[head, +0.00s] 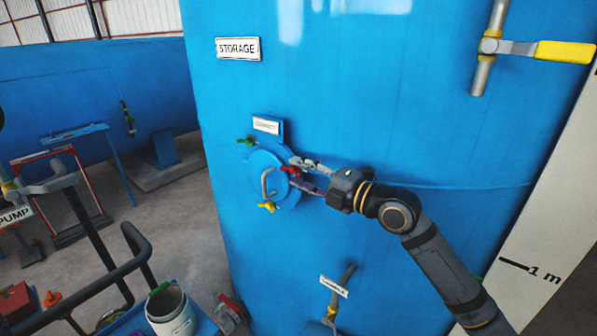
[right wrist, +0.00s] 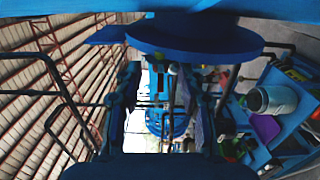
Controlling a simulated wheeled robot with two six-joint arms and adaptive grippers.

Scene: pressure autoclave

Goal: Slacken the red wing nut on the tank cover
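The round blue tank cover (head: 259,183) sits on the big blue storage tank in the head view, with a bent handle (head: 266,183) on its face. The red wing nut (head: 291,172) is at the cover's right edge. A green wing nut (head: 246,141) is at the upper left and a yellow one (head: 267,207) at the bottom. My right gripper (head: 296,173) reaches in from the right, its fingers apart above and below the red nut. In the right wrist view the fingers (right wrist: 153,105) are also spread; the red nut cannot be made out there. My left gripper is not in view.
A yellow-handled valve (head: 565,52) is at the upper right of the tank. A labelled pipe (head: 340,290) stands below the cover. A cart with a dark rail (head: 90,285) and a white bucket (head: 170,312) is at the lower left.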

